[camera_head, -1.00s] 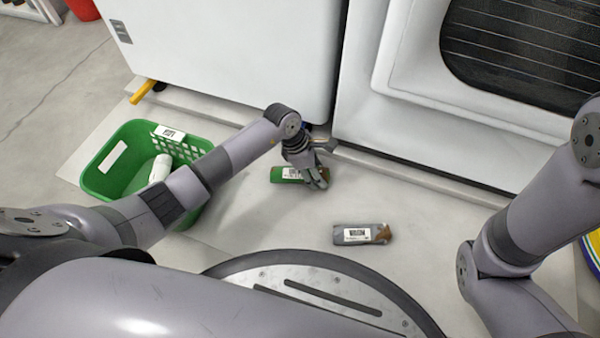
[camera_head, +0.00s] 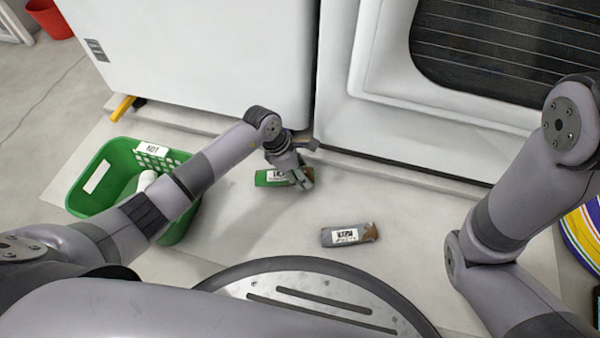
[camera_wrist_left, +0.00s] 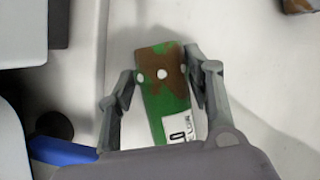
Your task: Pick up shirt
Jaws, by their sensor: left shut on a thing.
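A green packet-like item (camera_head: 266,178) with a white label lies on the light floor mat by the white appliances; it may be the shirt. In the left wrist view this item (camera_wrist_left: 165,98) shows green with brown patches and white dots. My left gripper (camera_head: 303,184) is at its right part, with a finger on each side, shut on it. A grey item (camera_head: 338,236) with a white label and a brown end lies apart, nearer my base; it may also be folded clothing. My right arm shows at the right, but its gripper is out of view.
A green basket (camera_head: 84,205) with white items inside stands at the left under my left arm. White appliances (camera_head: 200,50) close off the back. A colourful striped round object (camera_head: 585,235) is at the right edge. The mat around the grey item is clear.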

